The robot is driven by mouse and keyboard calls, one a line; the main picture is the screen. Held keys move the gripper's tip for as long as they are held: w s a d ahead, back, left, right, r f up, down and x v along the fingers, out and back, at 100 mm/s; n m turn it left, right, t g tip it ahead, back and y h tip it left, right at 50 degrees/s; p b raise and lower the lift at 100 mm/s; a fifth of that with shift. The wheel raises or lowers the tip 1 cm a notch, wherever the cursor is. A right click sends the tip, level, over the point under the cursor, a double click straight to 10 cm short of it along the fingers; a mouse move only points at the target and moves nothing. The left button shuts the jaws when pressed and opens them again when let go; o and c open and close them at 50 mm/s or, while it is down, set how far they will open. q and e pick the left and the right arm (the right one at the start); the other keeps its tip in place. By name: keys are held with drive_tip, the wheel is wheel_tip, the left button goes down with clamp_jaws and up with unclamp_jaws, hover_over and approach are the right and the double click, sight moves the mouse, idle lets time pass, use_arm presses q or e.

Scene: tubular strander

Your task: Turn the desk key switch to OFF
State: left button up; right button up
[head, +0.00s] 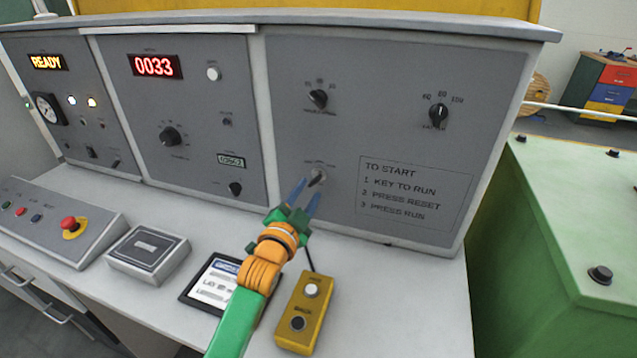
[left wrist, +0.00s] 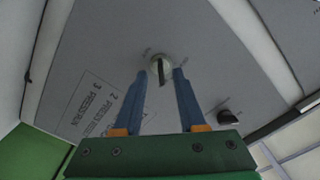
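The key switch (head: 317,177) is on the lower part of the right grey panel. It also shows in the left wrist view (left wrist: 160,68) as a pale round face with a dark key or slot standing out. Its small labels are too blurred to read. My left gripper (head: 308,190) is in front of the switch with its two blue fingers apart. In the left wrist view the fingertips (left wrist: 159,72) lie on either side of the switch, and I cannot tell whether they touch it. My right gripper is not in view.
A yellow push-button box (head: 304,312) and a tablet (head: 212,284) lie on the desk below my left arm. A grey box (head: 148,252) and a sloped console with a red emergency button (head: 69,224) stand at left. A green cabinet (head: 570,220) is at right.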

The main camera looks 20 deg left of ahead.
sight(313, 184)
use_arm(q)
drive_tip(key=shift+w+r, duration=0.25)
drive_tip(key=shift+r, duration=0.2)
drive_tip(key=shift+w+d+r, duration=0.1)
drive_tip(key=shift+w, duration=0.3)
drive_tip(key=shift+w+d+f, duration=0.1)
drive_tip(key=shift+w+f, duration=0.1)
drive_tip(key=shift+w, duration=0.45)
drive_tip(key=shift+w+f, duration=0.15)
drive_tip(key=shift+w, duration=0.45)
drive_tip(key=shift+w+f, duration=0.1)
drive_tip(key=shift+w, duration=0.3)
drive_tip(key=shift+s, duration=0.25)
drive_tip(key=shift+r, duration=0.2)
clamp_jaws()
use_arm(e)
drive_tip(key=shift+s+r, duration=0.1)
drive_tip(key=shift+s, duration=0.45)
